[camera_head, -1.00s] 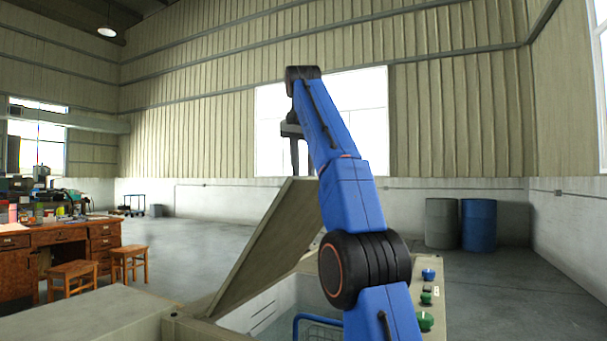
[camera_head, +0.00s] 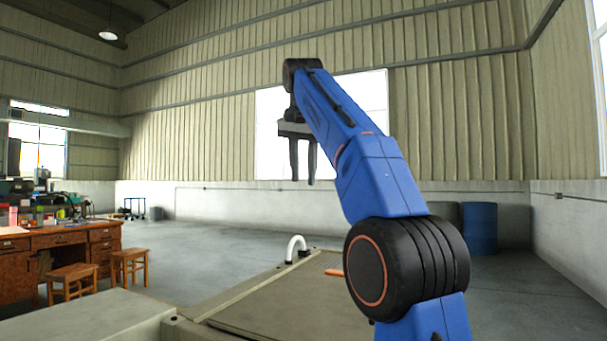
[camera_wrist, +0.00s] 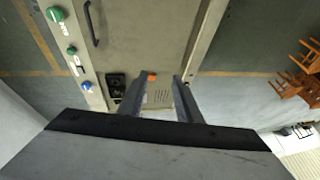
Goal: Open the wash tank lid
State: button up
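The wash tank lid (camera_head: 290,308) lies flat over the tank in the head view, and the inside of the tank is hidden. In the wrist view the lid (camera_wrist: 140,35) is a plain beige panel with a dark bar handle (camera_wrist: 92,24) near its left edge. My arm hides that handle in the head view. My gripper (camera_head: 303,181) hangs in the air above the far side of the tank, fingers down. Its fingers are apart with nothing between them, as the wrist view also shows (camera_wrist: 160,77). It does not touch the lid.
A white curved pipe (camera_head: 296,246) and an orange part (camera_head: 333,272) stand at the tank's far side. The wrist view shows a control strip with a green button (camera_wrist: 55,14). A workbench (camera_head: 60,238) and stools (camera_head: 128,264) stand left. A blue drum (camera_head: 480,228) stands back right.

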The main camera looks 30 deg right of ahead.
jog(key=shift+s+a, duration=0.4)
jog(key=shift+s, duration=0.45)
jog(key=shift+s+a, duration=0.45)
jog(key=shift+s, duration=0.35)
jog(key=shift+s+a, duration=0.4)
jog(key=shift+s, duration=0.45)
